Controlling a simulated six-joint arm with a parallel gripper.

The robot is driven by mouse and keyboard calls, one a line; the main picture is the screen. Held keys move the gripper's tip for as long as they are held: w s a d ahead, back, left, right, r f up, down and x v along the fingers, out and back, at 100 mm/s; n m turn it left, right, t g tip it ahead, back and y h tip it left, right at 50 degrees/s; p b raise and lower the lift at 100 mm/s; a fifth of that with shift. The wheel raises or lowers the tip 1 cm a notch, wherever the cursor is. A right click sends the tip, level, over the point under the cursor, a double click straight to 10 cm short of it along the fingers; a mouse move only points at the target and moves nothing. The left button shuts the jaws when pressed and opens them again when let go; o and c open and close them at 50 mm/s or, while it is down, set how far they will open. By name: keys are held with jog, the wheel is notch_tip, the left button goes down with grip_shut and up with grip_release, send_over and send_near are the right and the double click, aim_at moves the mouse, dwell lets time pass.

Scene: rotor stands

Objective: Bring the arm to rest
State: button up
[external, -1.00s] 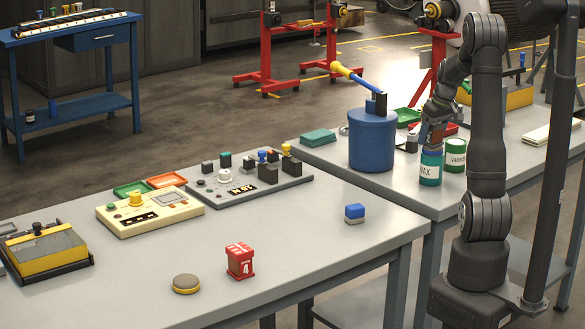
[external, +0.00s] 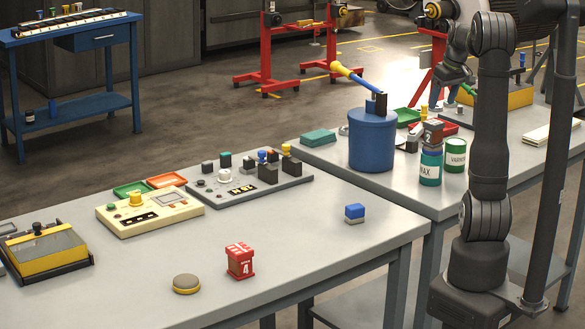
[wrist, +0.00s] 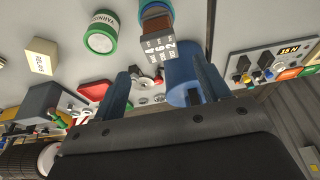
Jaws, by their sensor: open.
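My gripper (external: 444,96) is raised above the back bench at the right, its fingers apart and nothing between them. In the wrist view, the gap between the blue fingers (wrist: 162,88) is empty. A dark brown and orange block marked 2 (external: 432,132) stands on top of the teal WAX can (external: 430,168), apart from and below the gripper. The wrist view also shows the block's lettered label (wrist: 158,48), beyond the fingertips.
A green VARNISH can (external: 456,155) stands right of the WAX can. A blue drum with a yellow-ended lever (external: 372,140) stands left.

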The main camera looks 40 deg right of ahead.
aim_at(433, 121)
jog(key=x, duration=1.2)
jog(key=shift+w+f, duration=0.1)
jog(key=shift+f, duration=0.3)
notch_tip(433, 121, up, 3)
jog(key=shift+r, duration=0.75)
